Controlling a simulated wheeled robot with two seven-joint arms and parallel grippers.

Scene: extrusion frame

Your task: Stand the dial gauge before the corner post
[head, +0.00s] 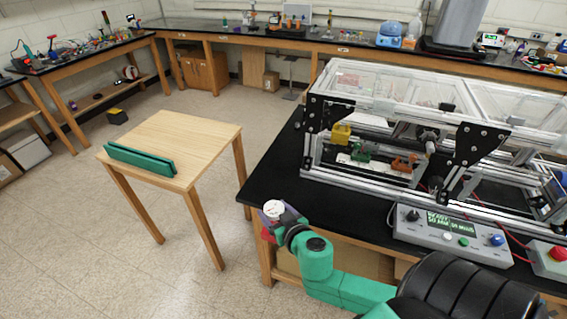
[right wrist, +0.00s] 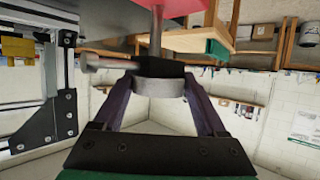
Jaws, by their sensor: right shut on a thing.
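The dial gauge (head: 274,208) has a round white face and is held in my right gripper (head: 279,219) near the left front corner of the black-topped bench. In the right wrist view, the two fingers of my right gripper (right wrist: 160,92) close on the gauge's grey round body (right wrist: 155,88). A stem leads from it to a red part at the picture's top edge. The corner post (head: 306,146) of the metal extrusion frame, with black brackets, stands on the bench, behind and right of the gauge. A bracketed post also shows in the right wrist view (right wrist: 49,80). My left gripper is out of view.
A small wooden table (head: 190,140) with a green strip (head: 140,161) along its edge stands to the left. A grey control box (head: 450,236) sits at the bench front. Bare black benchtop (head: 285,180) lies left of the frame.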

